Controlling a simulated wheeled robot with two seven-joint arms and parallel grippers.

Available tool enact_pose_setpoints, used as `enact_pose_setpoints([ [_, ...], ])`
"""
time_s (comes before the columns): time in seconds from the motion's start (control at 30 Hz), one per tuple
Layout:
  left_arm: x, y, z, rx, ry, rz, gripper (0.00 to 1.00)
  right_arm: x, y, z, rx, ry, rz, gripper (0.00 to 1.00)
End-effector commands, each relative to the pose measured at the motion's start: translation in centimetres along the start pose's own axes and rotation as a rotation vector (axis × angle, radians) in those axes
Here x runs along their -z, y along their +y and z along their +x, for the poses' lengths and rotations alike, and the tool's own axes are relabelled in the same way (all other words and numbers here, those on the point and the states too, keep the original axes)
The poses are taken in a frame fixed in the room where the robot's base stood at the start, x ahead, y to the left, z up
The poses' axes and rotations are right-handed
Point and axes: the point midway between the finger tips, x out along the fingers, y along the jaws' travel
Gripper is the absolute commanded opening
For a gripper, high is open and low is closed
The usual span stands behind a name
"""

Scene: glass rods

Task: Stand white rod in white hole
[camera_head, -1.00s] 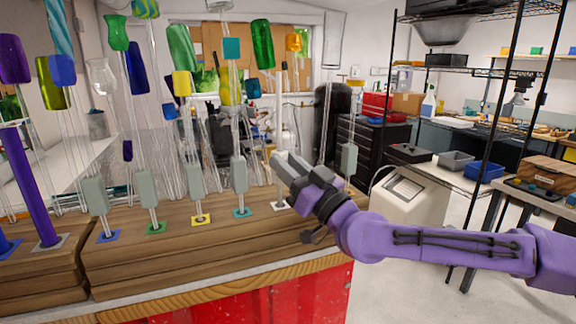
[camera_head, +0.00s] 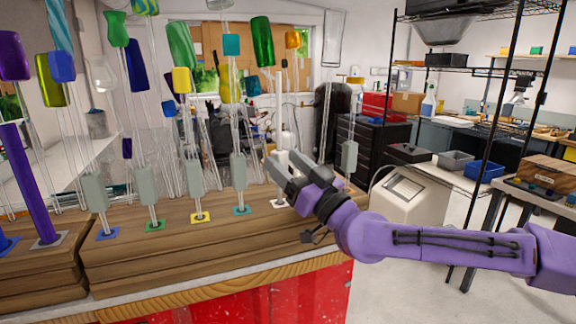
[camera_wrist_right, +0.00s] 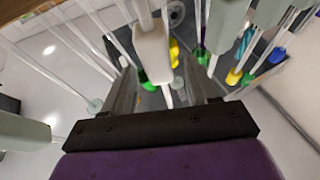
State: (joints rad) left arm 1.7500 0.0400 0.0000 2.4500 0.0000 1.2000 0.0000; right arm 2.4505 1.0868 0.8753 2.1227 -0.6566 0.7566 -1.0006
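The white rod (camera_head: 279,190) stands nearly upright, its lower end at the white-rimmed hole (camera_head: 281,204) in the wooden block. Its pale grip block (camera_head: 287,138) shows just above my right gripper (camera_head: 284,166). My right gripper is open, its two fingers apart. In the right wrist view the white grip block (camera_wrist_right: 153,52) lies beyond and between the fingertips, with clear space on both sides. The fingers hide part of the rod in the head view. My left gripper is not in view.
Several glass rods with grey grip blocks (camera_head: 239,170) stand in coloured holes to the left along the wooden block (camera_head: 180,245). Another grey-gripped rod (camera_head: 349,156) stands to the right behind my gripper. A purple rod (camera_head: 28,185) stands at the far left.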

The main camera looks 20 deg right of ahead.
Motion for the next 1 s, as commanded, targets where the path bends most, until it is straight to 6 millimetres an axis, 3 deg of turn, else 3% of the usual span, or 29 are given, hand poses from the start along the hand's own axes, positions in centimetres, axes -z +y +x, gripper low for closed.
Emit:
enact_pose_setpoints([
  [0.17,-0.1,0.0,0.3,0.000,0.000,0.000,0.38,-0.1,0.1,-0.7,-0.002,0.000,0.000,0.59],
  [0.5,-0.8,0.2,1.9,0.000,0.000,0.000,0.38,0.0,0.1,-8.3,-0.002,0.006,0.006,0.59],
  [0.6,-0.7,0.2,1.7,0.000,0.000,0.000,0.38,0.0,0.2,-9.5,-0.004,0.001,0.004,0.59],
  [1.0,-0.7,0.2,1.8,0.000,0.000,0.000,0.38,0.0,0.0,-10.6,0.000,0.000,0.001,0.59],
])
